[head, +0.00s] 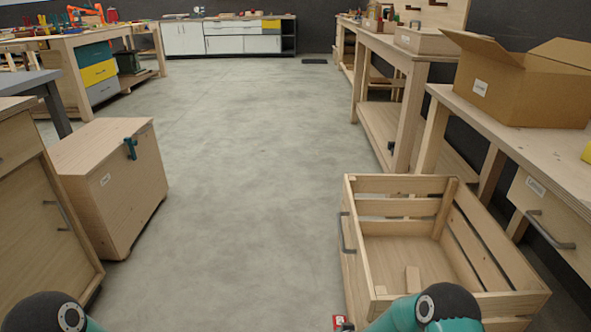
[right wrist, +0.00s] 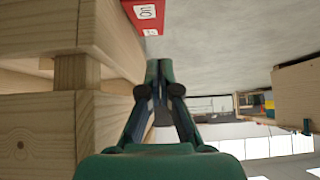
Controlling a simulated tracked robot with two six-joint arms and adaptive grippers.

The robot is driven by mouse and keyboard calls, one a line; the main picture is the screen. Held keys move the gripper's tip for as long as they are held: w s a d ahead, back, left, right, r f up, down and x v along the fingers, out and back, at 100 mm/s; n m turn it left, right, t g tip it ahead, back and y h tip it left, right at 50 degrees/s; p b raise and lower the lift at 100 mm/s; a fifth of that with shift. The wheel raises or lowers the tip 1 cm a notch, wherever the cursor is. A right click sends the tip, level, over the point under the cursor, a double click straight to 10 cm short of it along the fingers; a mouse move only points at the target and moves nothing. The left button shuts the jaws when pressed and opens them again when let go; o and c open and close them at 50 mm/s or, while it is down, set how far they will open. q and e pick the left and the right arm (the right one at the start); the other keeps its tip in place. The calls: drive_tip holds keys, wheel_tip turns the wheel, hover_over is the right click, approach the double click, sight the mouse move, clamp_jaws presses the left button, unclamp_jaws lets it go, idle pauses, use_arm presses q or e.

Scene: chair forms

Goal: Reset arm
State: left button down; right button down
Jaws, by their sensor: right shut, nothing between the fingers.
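My right gripper (right wrist: 158,75) shows in the right wrist view with its fingertips together and nothing between them. It is beside the slatted wooden crate (right wrist: 40,125), which fills the left of that view. In the head view, my right arm comes in at the bottom right, in front of the crate (head: 348,262), and its gripper is out of frame. Only a link of my left arm shows at the bottom left; the left gripper is not in view.
A red labelled thing (head: 341,322) is by the crate's near left corner; it also shows in the right wrist view (right wrist: 147,14). A wooden chest (head: 105,185) and cabinet (head: 50,225) stand left. A bench with a cardboard box (head: 520,90) stands right. The middle floor (head: 240,150) is clear.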

drive_tip(key=s+a+r+m+g+y, duration=0.15)
drive_tip(key=s+g, duration=0.25)
drive_tip(key=s, duration=1)
drive_tip(key=s+a+n+g+y, duration=0.1)
drive_tip(key=s+a+g+y, duration=0.2)
drive_tip(key=s, duration=1.1)
wheel_tip(320, 180, up, 39)
drive_tip(key=s+p, duration=0.1)
drive_tip(key=p, duration=3.7)
drive_tip(key=shift+g, duration=0.4)
drive_tip(key=shift+a+f+m, duration=0.1)
drive_tip(key=shift+f+m, duration=0.05)
drive_tip(key=shift+m, duration=0.1)
